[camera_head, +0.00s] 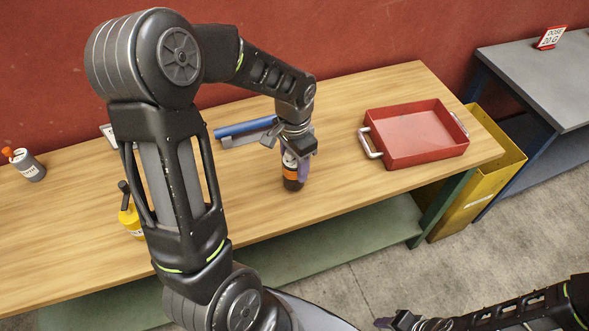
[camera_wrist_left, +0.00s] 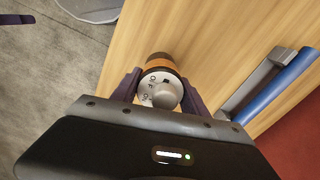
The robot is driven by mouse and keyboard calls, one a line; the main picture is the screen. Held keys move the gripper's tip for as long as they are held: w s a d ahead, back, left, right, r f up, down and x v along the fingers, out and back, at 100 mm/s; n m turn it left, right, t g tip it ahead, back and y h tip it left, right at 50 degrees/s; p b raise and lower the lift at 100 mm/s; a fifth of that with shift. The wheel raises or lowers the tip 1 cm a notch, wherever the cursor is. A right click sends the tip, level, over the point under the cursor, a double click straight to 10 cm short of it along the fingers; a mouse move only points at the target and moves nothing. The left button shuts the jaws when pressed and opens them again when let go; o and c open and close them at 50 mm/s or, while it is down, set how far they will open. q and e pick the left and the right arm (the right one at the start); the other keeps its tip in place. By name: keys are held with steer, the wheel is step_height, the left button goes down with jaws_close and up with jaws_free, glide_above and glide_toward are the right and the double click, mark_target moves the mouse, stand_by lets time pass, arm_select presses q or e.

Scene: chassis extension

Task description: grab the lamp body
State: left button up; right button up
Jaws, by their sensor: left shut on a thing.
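A short dark cylinder with an orange band and a pale, marked round top, which looks like the lamp body (camera_head: 292,184), stands upright on the wooden table. Its top faces the camera in the left wrist view (camera_wrist_left: 160,90). My left gripper (camera_head: 297,168) comes down from above and is shut on it, with one purple finger on each side in the left wrist view (camera_wrist_left: 160,95). The lower end appears at the table surface; I cannot tell if it touches. My right gripper (camera_head: 392,322) is at the bottom edge, away from the table, and its jaw opening is unclear.
A red tray (camera_head: 395,158) with metal handles stands to the right on the table (camera_head: 330,200). A blue cylinder with a grey part (camera_head: 245,129) lies behind my left gripper. A yellow bottle (camera_head: 131,218) and a grey container (camera_head: 29,168) stand left. A yellow bin (camera_head: 480,190) adjoins the table's right end.

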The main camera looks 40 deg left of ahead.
arm_select(q)
step_height(320, 180, up, 8)
steer(key=shift+f+b, duration=0.15)
steer(key=shift+b, duration=0.3)
